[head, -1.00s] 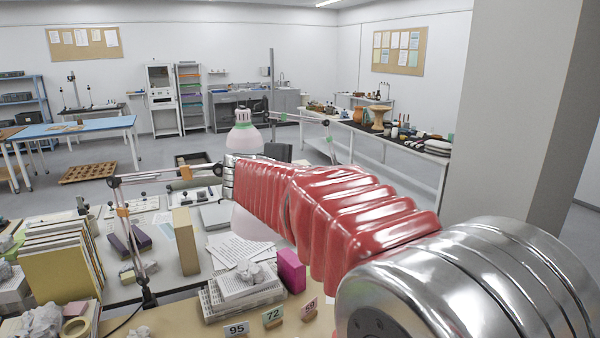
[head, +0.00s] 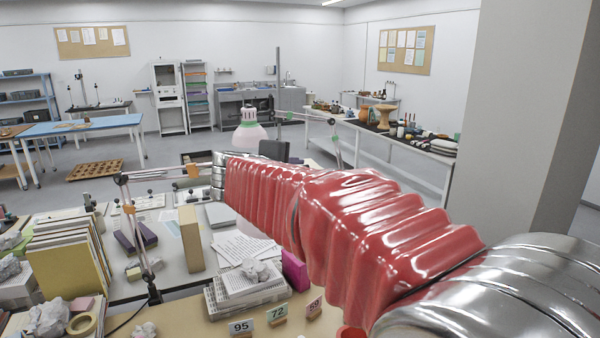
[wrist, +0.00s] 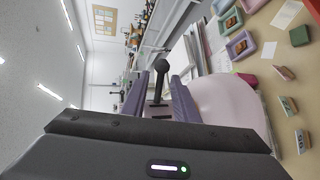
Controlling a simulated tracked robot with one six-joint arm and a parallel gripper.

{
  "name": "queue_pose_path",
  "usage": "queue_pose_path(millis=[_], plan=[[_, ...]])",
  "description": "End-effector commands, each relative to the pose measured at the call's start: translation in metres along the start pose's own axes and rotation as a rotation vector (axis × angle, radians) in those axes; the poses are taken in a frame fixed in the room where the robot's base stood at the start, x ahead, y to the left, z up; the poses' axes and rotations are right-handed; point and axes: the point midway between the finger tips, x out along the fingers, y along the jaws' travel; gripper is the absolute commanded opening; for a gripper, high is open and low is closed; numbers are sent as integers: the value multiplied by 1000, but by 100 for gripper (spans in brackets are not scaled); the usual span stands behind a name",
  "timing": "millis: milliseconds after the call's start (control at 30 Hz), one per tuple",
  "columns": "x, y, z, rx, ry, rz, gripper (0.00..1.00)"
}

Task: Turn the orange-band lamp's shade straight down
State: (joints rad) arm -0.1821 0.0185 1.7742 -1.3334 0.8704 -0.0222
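The orange-band lamp stands on the near bench, its jointed arm with an orange band (head: 129,209) rising and then running right behind my arm. Its pale pinkish shade is mostly hidden by my arm in the head view. In the wrist view a large pale pink shade (wrist: 228,102) bulges beside the right finger. A dark stem with a rounded knob (wrist: 161,68) shows between my purple fingers. My gripper (wrist: 160,92) is open, its fingers on either side of this stem with gaps visible. Whether the stem touches a finger is unclear.
A second lamp with a pale shade (head: 250,136) and green band stands farther back. Below my arm are a paper stack (head: 245,290), a magenta block (head: 295,269) and number cards (head: 277,314). Upright folders (head: 68,262) crowd the left. A pillar (head: 525,120) stands right.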

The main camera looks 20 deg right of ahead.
Motion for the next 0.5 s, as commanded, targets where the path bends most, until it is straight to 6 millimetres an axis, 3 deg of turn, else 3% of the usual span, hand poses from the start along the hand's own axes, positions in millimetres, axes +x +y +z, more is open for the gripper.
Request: queue_pose_path(millis=[300,500], plan=[[-58,0,-1,-1,4,0,27],[-83,-1,-1,-2,2,0,27]])
